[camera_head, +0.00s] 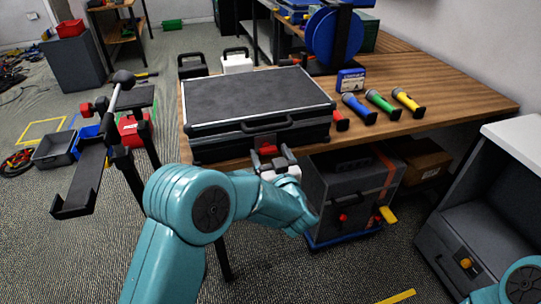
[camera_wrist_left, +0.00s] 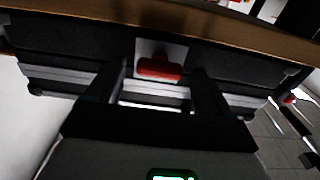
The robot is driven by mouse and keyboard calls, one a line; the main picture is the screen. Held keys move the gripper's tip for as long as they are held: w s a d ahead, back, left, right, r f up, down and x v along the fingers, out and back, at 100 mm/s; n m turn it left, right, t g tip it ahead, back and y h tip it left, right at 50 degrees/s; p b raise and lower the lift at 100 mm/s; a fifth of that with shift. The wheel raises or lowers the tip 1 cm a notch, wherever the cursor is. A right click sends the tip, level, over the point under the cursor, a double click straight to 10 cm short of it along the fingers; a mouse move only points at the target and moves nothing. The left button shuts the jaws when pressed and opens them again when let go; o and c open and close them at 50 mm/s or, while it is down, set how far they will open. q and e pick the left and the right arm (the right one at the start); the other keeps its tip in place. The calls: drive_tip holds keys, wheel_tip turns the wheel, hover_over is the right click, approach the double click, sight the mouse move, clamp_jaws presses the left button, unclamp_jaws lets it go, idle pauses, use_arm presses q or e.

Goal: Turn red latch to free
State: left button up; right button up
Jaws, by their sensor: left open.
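The red latch (camera_head: 267,150) is on the front of a dark grey case (camera_head: 250,88), below the case's handle. The case lies closed at the table's front edge. My left gripper (camera_head: 272,158) is at the front of the case, right at the latch. In the left wrist view the red latch (camera_wrist_left: 160,68) sits on a light plate between the two dark fingers of my left gripper (camera_wrist_left: 162,84). The fingers stand apart on either side of it, with gaps showing. My right gripper is out of view.
The wooden table (camera_head: 450,95) holds several flashlights (camera_head: 382,103) to the right of the case and a blue reel (camera_head: 333,38) behind. Below stands a grey box (camera_head: 350,190) with red and yellow parts. A stand (camera_head: 85,180) is at the left.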

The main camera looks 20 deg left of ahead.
use_arm(q)
drive_tip(key=c, duration=1)
drive_tip(key=shift+c, duration=0.2)
drive_tip(key=shift+f, duration=0.1)
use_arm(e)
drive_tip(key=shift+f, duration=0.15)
